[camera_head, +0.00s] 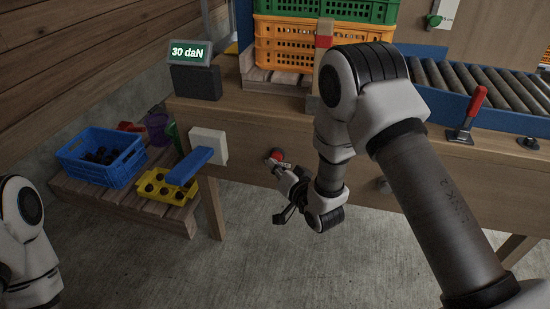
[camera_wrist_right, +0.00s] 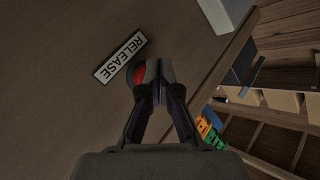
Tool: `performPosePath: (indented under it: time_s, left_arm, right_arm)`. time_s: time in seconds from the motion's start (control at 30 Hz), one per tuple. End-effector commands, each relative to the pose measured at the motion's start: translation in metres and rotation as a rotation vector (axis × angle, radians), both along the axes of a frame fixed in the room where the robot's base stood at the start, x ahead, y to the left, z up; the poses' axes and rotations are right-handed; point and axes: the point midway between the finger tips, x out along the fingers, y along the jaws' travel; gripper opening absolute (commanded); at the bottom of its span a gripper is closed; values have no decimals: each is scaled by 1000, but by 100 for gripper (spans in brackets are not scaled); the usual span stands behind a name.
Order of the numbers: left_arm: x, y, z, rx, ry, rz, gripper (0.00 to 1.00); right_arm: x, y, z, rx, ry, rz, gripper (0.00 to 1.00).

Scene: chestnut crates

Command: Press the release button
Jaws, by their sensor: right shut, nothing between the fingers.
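The red release button (camera_head: 277,154) is on the front face of the wooden bench, partly covered by my right gripper (camera_head: 274,164). In the right wrist view the button (camera_wrist_right: 139,76) shows as a red disc, partly hidden behind the fingers. A white label (camera_wrist_right: 120,57) reading RELEASE is on the wood beside it. My right gripper (camera_wrist_right: 158,68) is shut and empty, its fingertips right at the button. I cannot tell whether they touch it. In the head view only a link of my left arm shows at the lower left; its gripper is out of view.
A display (camera_head: 190,52) reads 30 daN. A blue lever (camera_head: 189,165) sticks out from a white plate on the bench front. A blue crate (camera_head: 118,178) and a yellow tray (camera_head: 150,205) stand on a low pallet. A red-handled clamp (camera_head: 473,107) is by the rollers.

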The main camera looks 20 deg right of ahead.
Motion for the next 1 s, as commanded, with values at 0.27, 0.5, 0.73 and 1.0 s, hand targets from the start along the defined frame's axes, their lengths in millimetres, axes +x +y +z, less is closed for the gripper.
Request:
performPosePath:
  time_s: [0.27,0.5,0.73,1.0]
  left_arm:
    - [0,0,0,0,0,0,40]
    - [0,0,0,0,0,0,40]
    - [0,0,1,0,0,0,40]
    - [0,0,1,0,0,0,40]
  right_arm:
    - [1,-1,0,1,0,0,0]
    - [4,-3,0,1,0,-2,0]
    - [6,-4,0,1,-1,-2,0]
    - [5,-3,0,1,0,0,0]
